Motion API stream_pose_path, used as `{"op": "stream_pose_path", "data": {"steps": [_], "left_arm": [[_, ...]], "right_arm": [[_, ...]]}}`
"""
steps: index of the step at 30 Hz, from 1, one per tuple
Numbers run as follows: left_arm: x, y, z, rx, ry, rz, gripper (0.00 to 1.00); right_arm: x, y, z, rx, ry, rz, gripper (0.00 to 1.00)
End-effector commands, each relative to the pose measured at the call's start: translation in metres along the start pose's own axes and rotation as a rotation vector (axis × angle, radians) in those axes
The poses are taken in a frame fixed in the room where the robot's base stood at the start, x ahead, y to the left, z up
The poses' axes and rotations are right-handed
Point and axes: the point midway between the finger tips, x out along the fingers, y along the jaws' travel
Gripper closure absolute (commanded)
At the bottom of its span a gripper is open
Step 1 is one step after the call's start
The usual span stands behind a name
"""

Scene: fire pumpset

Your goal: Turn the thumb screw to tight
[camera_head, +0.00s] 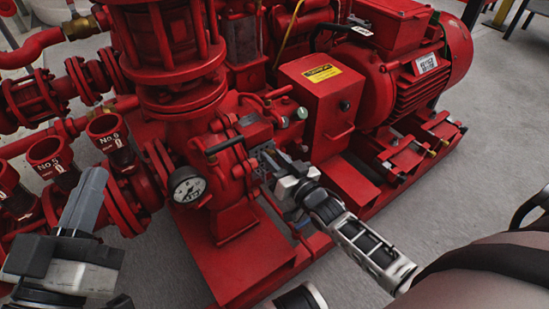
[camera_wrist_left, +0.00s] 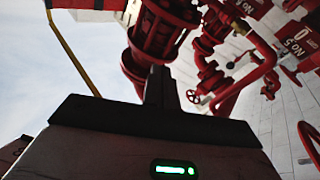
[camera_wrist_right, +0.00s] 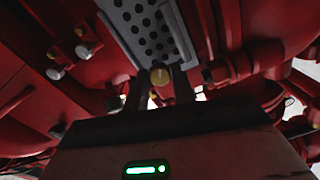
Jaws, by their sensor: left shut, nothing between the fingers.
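A small round brass knob, which looks like the thumb screw (camera_wrist_right: 160,76), shows in the right wrist view below a grey perforated plate (camera_wrist_right: 148,30). My right gripper (camera_head: 265,162) reaches the front of the red pump housing in the head view, where its fingertips hide the knob. In the right wrist view the right gripper's fingers (camera_wrist_right: 160,88) stand apart on either side of the knob, with gaps visible; I cannot tell whether either touches it. My left gripper (camera_head: 88,190) is shut and empty at the lower left, pointing up, away from the knob.
A pressure gauge (camera_head: 187,186) sits left of my right gripper. Red cups marked No.5 (camera_head: 53,160) and No.6 (camera_head: 110,138) stand near my left gripper. A red motor (camera_head: 420,60) is at the back right. Grey floor (camera_head: 480,180) is clear at the right.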

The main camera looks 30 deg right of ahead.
Motion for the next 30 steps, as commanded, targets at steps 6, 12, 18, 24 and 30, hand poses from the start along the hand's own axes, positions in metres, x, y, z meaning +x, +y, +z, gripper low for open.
{"op": "stream_pose_path", "data": {"steps": [6,12,18,24,30], "left_arm": [[0.0,0.0,0.0,0.0,0.0,0.0,1.0],[0.0,0.001,-0.001,-0.01,-0.008,0.0,1.0],[-0.002,0.002,0.005,-0.066,-0.062,-0.009,1.0],[-0.013,0.004,0.027,-0.191,-0.176,-0.049,1.0],[-0.02,0.008,0.038,-0.271,-0.247,-0.065,1.0]], "right_arm": [[0.0,0.0,0.0,0.001,0.0,0.0,1.0],[0.0,0.0,0.0,0.028,0.0,0.0,1.0],[0.0,-0.001,-0.002,0.118,-0.001,-0.001,1.0],[0.0,-0.001,-0.002,0.28,-0.002,0.0,1.0],[0.0,0.0,-0.001,0.47,-0.002,0.0,1.0]]}}
